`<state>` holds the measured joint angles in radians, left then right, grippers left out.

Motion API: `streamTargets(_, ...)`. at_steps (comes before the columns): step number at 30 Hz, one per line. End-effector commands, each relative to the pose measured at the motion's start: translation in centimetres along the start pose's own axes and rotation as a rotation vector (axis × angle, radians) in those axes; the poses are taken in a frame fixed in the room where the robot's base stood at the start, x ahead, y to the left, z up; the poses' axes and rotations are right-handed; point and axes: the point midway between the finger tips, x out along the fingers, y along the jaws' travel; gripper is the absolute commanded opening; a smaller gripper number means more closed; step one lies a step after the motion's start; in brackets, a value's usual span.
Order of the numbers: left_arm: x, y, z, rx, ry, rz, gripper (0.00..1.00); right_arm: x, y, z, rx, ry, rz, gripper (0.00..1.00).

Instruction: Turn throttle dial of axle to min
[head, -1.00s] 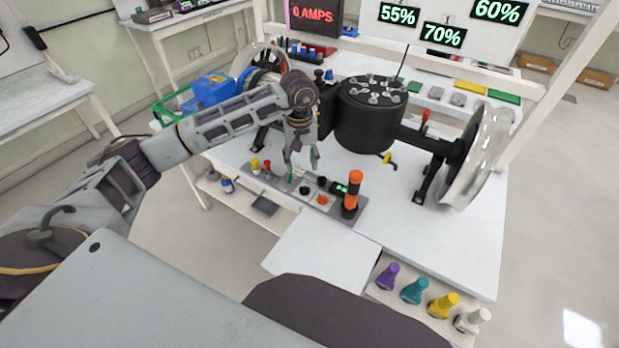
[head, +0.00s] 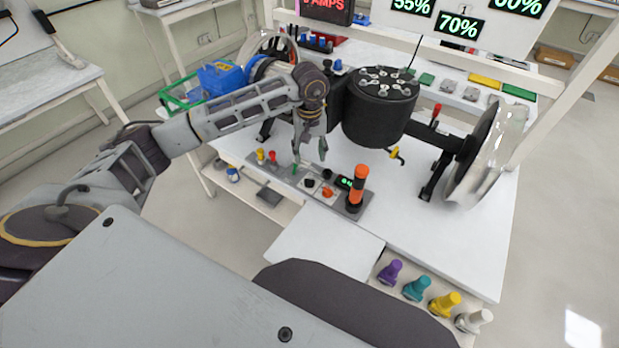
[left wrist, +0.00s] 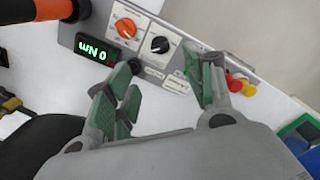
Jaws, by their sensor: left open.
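The control panel (head: 271,169) lies along the near edge of the white workbench. In the left wrist view it carries an orange dial (left wrist: 126,28) and a black dial (left wrist: 160,45) on white plates. A lit green display (left wrist: 97,50) sits beside them, with a small black knob (left wrist: 135,66) below. The labels are too small to tell which dial is the throttle. My left gripper (head: 309,157) hangs over the panel; its green-padded fingers (left wrist: 160,66) are open and empty, with the black dial just beyond the gap. The axle (head: 423,135) with its black drum stands behind. My right gripper is not in view.
An orange and black cylinder (head: 358,188) stands at the panel's right end. Red and yellow knobs (head: 266,157) are at its left end. Several coloured flasks (head: 416,288) stand on the lower front shelf.

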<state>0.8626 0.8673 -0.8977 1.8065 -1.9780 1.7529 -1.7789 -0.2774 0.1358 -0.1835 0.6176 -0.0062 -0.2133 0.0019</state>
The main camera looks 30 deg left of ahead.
Motion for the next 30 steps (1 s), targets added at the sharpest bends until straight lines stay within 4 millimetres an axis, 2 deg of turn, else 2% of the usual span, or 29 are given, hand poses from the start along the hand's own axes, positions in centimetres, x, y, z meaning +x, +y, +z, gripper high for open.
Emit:
streamTargets(17,7.4,0.0,0.1,0.001,-0.003,-0.002,0.54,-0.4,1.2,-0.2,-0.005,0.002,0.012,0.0)
streamTargets(24,10.4,0.0,0.1,0.0,-0.002,-0.001,0.54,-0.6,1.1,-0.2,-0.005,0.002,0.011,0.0)
streamTargets(30,11.9,0.0,0.1,0.0,-0.002,0.0,0.54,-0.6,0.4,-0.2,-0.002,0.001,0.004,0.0)
